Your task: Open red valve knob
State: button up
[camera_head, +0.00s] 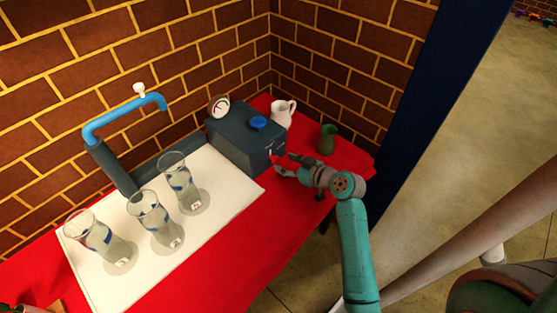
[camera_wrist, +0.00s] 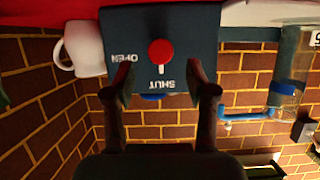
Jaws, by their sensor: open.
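The red valve knob (camera_wrist: 161,52) is on the face of a dark grey box (camera_wrist: 200,30), which also shows in the head view (camera_head: 233,144). In the upside-down wrist view, its white pointer is directed at the word SHUT; the word OPEN is to the left. My gripper (camera_wrist: 160,70) is open, with one finger on each side of the knob in the picture and nothing between them. I cannot tell how far the fingertips are from the box face. In the head view my gripper (camera_head: 281,165) is just right of the box; the knob is not clear there.
A blue knob (camera_head: 258,123) and a gauge (camera_head: 219,106) top the box. A white jug (camera_head: 281,113) and green vase (camera_head: 327,139) stand near it on the red tablecloth (camera_head: 225,235). Brick walls close the back.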

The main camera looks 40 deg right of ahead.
aim_at(277, 160)
jog(key=shift+x, duration=2.15)
grip_shut()
